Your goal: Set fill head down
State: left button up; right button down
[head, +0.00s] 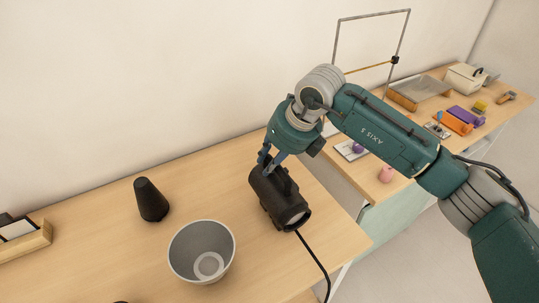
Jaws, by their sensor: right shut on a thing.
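The fill head (282,203) is a black cylindrical lamp with a pale front lens and a cable running off the table's front edge. It is at the right end of the near wooden table (110,240). My right gripper (266,167) comes down from above and is shut on the back upper part of the lamp. The lamp is at or just above the tabletop; I cannot tell whether it touches. My left gripper is not in view.
A grey bucket (202,250) stands left of the lamp, and a black cone (151,199) stands behind it. A wooden tray (25,240) is at the far left. A second table with a pink item (386,173), an orange box (452,122) and a wire frame (337,45) lies beyond.

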jog(key=c, duration=1.5)
grip_release()
jog(key=shift+c, duration=0.2)
jog(key=b+v, duration=0.2)
jog(key=v, duration=1)
